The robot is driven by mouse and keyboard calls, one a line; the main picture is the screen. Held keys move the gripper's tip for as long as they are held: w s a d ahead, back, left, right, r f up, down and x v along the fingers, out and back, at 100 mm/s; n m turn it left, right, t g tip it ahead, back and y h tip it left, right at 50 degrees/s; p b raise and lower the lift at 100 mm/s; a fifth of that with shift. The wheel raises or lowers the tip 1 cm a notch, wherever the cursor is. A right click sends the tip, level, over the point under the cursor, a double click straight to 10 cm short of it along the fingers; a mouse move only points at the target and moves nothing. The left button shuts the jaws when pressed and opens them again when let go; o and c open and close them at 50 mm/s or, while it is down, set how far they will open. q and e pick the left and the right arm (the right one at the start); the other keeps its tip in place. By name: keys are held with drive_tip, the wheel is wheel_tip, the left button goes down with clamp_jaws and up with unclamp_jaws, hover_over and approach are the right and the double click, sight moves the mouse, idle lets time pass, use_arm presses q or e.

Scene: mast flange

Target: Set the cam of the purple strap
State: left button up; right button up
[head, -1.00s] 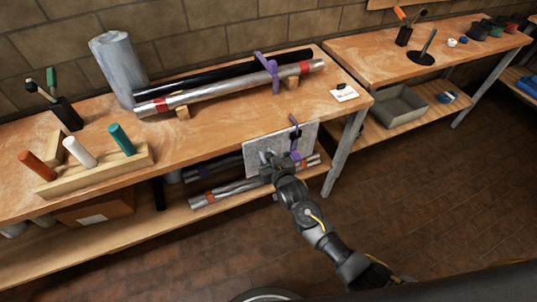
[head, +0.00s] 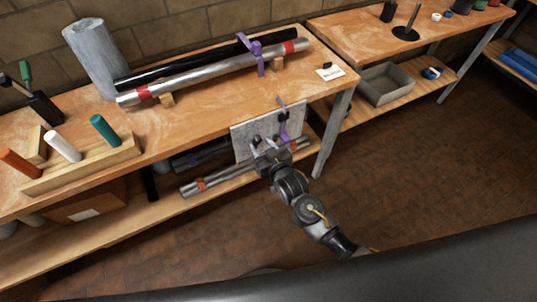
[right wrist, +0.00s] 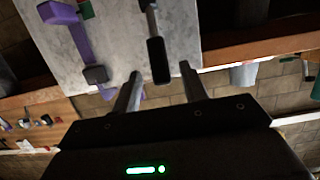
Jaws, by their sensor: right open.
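A purple strap (head: 257,55) wraps a silver tube (head: 200,81) and a black tube (head: 190,66) on the bench top. More purple strap (head: 284,122) hangs before a grey speckled plate (head: 240,143) at the bench's front edge. In the right wrist view, purple strap (right wrist: 76,38) with a dark block (right wrist: 95,75) lies against the plate. A black-ended lever (right wrist: 158,62) also shows there. My right gripper (right wrist: 160,78) is open, its fingertips on either side of the lever's end in that picture; contact is unclear. In the head view, my right gripper (head: 257,146) hides part of the plate. My left gripper is out of view.
A lower shelf (head: 120,225) carries more tubes (head: 205,184) behind and below my right gripper. A wooden block with coloured handles (head: 85,165) stands at the bench's left. A second bench (head: 360,35) stands at right. The floor (head: 400,170) between is clear.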

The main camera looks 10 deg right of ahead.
drive_tip(key=v, duration=0.6)
